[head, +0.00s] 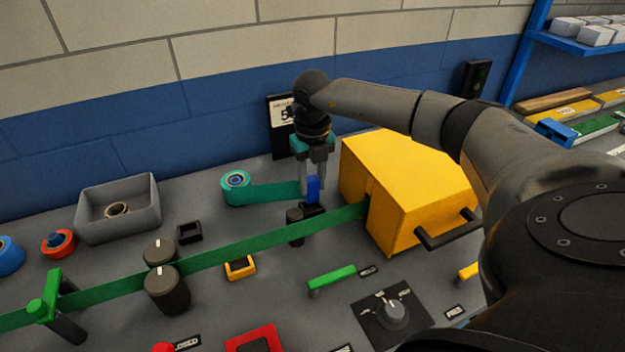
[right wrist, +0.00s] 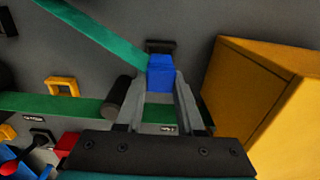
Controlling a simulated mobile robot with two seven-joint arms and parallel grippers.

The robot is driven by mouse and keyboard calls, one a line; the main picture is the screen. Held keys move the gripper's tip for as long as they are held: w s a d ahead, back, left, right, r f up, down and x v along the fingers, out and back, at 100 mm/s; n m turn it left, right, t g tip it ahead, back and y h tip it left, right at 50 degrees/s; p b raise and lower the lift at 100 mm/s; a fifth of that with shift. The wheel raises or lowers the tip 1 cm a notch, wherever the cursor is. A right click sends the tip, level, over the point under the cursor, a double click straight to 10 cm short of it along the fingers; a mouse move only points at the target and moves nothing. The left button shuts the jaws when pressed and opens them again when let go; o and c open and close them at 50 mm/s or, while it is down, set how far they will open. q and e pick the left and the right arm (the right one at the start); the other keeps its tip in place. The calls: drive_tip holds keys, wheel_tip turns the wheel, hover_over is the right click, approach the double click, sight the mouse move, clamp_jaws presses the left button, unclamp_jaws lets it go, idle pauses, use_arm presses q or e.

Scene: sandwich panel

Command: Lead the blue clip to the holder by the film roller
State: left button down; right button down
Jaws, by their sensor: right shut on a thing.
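The blue clip (head: 313,188) is at the end of a teal-green film strip (head: 270,193) that runs from a small roll (head: 237,181) on the panel. My right gripper (head: 312,180) points down and is shut on the blue clip. In the right wrist view the clip (right wrist: 161,72) sits between the fingertips, with the strip leading off to the upper left. A dark roller (head: 295,226) stands just in front of the clip. A dark holder (head: 312,209) shows just below the clip; whether they touch I cannot tell. My left gripper is not in view.
A yellow box (head: 400,190) with a black handle stands close to the right of my gripper. A green band (head: 220,253) crosses the panel past two dark knobs. A grey tray (head: 120,215) stands at the left.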

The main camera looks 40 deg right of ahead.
sight(312, 201)
drive_tip(key=shift+f, duration=0.2)
drive_tip(key=shift+f+b, duration=0.6)
drive_tip(key=shift+f, duration=0.25)
drive_tip(key=shift+f, duration=0.1)
drive_tip(key=shift+f+b, duration=0.4)
drive_tip(key=shift+f, duration=0.3)
drive_tip(key=shift+c, duration=2.2)
unclamp_jaws()
